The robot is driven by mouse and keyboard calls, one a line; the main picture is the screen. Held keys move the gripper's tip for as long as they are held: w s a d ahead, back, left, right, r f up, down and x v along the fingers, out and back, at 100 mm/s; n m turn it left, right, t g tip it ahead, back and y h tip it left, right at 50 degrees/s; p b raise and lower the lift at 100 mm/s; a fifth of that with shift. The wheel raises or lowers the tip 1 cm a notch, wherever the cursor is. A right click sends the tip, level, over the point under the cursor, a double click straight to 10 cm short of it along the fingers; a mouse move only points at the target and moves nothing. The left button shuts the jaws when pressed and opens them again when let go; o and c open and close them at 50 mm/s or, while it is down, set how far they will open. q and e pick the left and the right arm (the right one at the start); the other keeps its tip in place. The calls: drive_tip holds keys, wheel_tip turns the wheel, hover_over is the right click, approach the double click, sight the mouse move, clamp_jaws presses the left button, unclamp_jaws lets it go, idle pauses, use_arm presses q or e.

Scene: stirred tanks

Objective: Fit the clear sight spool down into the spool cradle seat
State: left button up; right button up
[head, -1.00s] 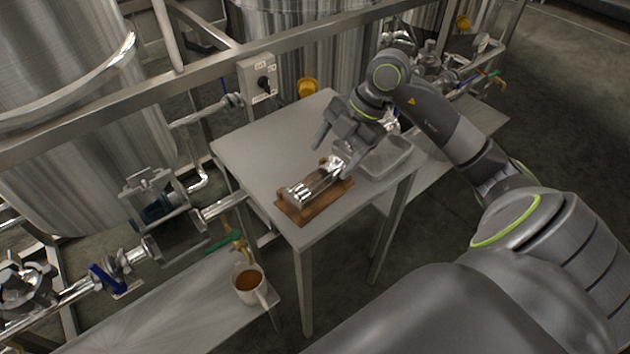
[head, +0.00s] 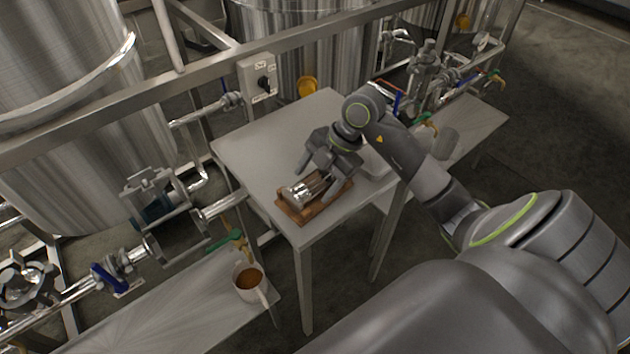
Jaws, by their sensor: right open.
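The clear sight spool (head: 299,193), a glass tube with shiny metal ends, lies lengthwise on the brown wooden spool cradle (head: 290,211) near the front of the small steel table. Whether it is fully down in the seat I cannot tell. My right gripper (head: 314,180) is open, low over the spool, with its fingers around or beside the spool's middle. The gripper hides the spool's far end and part of the cradle. My left gripper is not in view.
The steel table (head: 250,150) is clear at its back and left. A tray (head: 374,163) sits at its right edge, partly behind my arm. A mug (head: 248,284) of brown liquid stands on a lower bench (head: 175,315). Tanks and pipework stand behind and to the left.

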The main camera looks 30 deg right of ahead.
drive_tip(key=shift+f, duration=0.25)
idle(0.4)
drive_tip(key=shift+c, duration=0.5)
drive_tip(key=c, duration=1.3)
drive_tip(key=shift+o, duration=0.2)
drive_tip(key=shift+r, duration=0.1)
